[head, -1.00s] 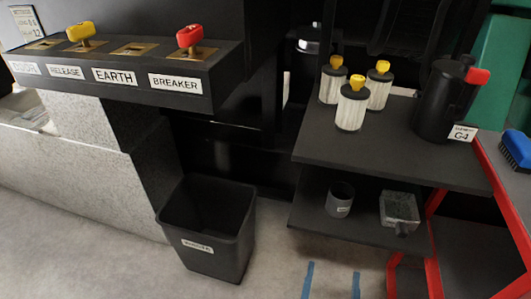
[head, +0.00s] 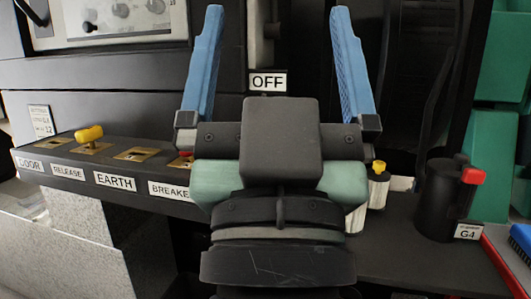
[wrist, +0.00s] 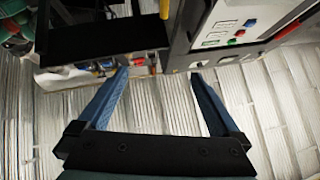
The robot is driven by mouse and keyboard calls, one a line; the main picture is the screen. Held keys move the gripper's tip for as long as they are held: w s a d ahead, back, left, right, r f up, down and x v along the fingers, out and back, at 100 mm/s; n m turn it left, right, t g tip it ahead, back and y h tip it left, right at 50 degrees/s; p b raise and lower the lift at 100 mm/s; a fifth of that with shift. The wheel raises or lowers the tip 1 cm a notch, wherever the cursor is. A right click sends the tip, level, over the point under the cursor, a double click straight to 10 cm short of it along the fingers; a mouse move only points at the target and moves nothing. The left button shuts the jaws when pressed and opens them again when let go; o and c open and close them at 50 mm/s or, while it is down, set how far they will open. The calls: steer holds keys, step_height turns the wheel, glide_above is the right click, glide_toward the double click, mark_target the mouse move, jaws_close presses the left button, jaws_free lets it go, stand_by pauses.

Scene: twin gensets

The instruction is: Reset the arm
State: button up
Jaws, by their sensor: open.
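My gripper (head: 277,14) stands upright in the middle of the head view, its two blue fingers spread wide with nothing between them. It is raised in front of the dark cabinet, and the OFF label (head: 267,82) shows between the fingers. My wrist hides the right end of the switch ledge and much of the shelf. In the wrist view my open gripper (wrist: 158,75) points toward a pale ribbed surface, with a dark shelf or panel at its upper left and no object held.
At left, the ledge carries a yellow key handle (head: 90,137) and labels including EARTH (head: 115,181); a red handle is mostly hidden. At right stand a yellow-topped cylinder (head: 379,187), a black canister (head: 440,200) with a red knob, and a blue brush (head: 521,240).

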step_height(320, 180, up, 35)
steer(key=s+y+p, duration=0.1)
steer(key=s+p, duration=0.1)
steer(key=p, duration=3.1)
steer(key=shift+a, duration=0.45)
